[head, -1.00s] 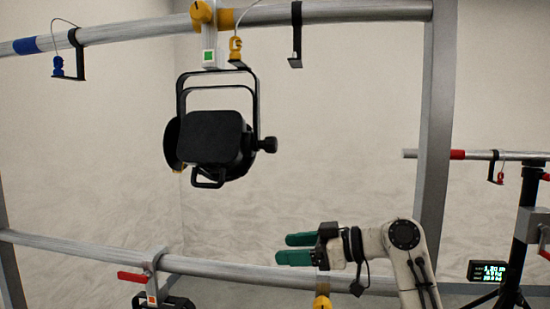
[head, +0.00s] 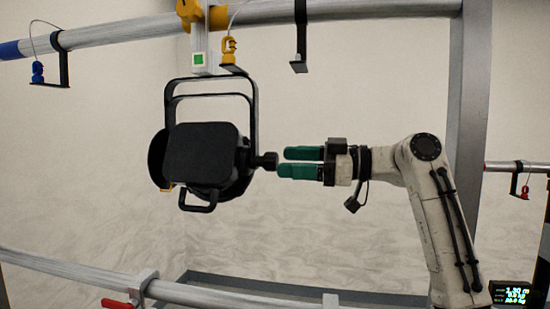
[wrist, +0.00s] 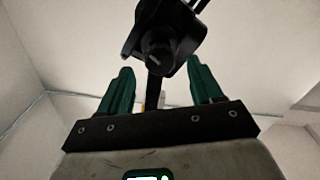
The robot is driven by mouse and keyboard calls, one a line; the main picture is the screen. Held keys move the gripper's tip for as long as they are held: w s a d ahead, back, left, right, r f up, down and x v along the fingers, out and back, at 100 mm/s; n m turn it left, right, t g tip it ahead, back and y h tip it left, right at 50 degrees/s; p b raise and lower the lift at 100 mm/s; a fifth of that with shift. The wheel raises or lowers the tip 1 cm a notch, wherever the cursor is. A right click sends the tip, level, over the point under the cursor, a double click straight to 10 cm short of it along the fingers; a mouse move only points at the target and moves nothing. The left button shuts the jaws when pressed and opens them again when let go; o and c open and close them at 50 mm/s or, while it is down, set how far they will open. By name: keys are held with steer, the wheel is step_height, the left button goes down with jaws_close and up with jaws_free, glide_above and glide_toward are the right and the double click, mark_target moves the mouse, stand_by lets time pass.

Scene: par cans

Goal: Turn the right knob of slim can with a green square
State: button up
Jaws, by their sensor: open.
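The slim can (head: 203,155) is black and hangs in its yoke from the upper pipe, under a yellow clamp. A tag with a green square (head: 198,60) is above it. Its right knob (head: 266,161) sticks out on the right side. My gripper (head: 282,162) has green fingers and is open, just right of the knob and level with it in the head view. In the wrist view, the knob (wrist: 157,50) lies ahead, between and beyond the open fingers (wrist: 160,85). No contact shows.
The upper pipe (head: 375,10) carries a blue safety hook (head: 38,72) at left and a black bracket (head: 300,40) at right. A lower pipe (head: 230,298) with a red-handled clamp runs below. A grey upright (head: 470,110) stands behind my arm.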

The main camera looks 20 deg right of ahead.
mark_target(277, 161)
steer(key=shift+p+x, duration=0.4)
steer(key=shift+x, duration=1.7)
steer(key=shift+c, duration=0.2)
steer(key=c, duration=1)
